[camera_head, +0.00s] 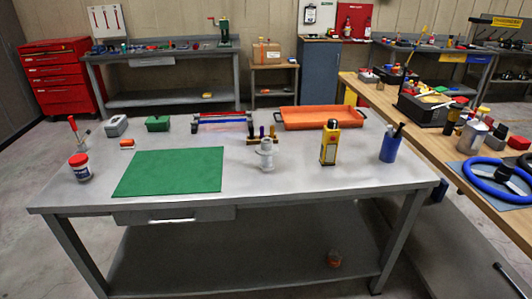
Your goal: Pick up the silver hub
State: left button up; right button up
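A pale silver-white part (265,157) stands upright near the middle of the grey metal table (300,184). It has a stepped, roughly cylindrical shape and looks like the silver hub, though its detail is small. It is right of the green mat (170,172) and apart from it. A small rack of short coloured-handled pieces (262,137) is just behind it. Neither of my grippers shows in this view.
A yellow device (329,146) and blue cup (390,147) stand to the right. An orange tray (320,118) lies behind. A wooden bench (445,140) holds clutter at right. The table's front middle is clear.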

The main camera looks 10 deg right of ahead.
aim_at(267, 149)
jog(key=i+l+z, duration=0.1)
jog(key=l, duration=0.35)
jog(key=i+l+z, duration=0.15)
jog(key=l, duration=0.25)
jog(key=i+l+z, duration=0.1)
jog(key=i+l, duration=0.2)
jog(key=i+l+z, duration=0.1)
jog(key=i+l, duration=0.15)
jog(key=l, duration=0.2)
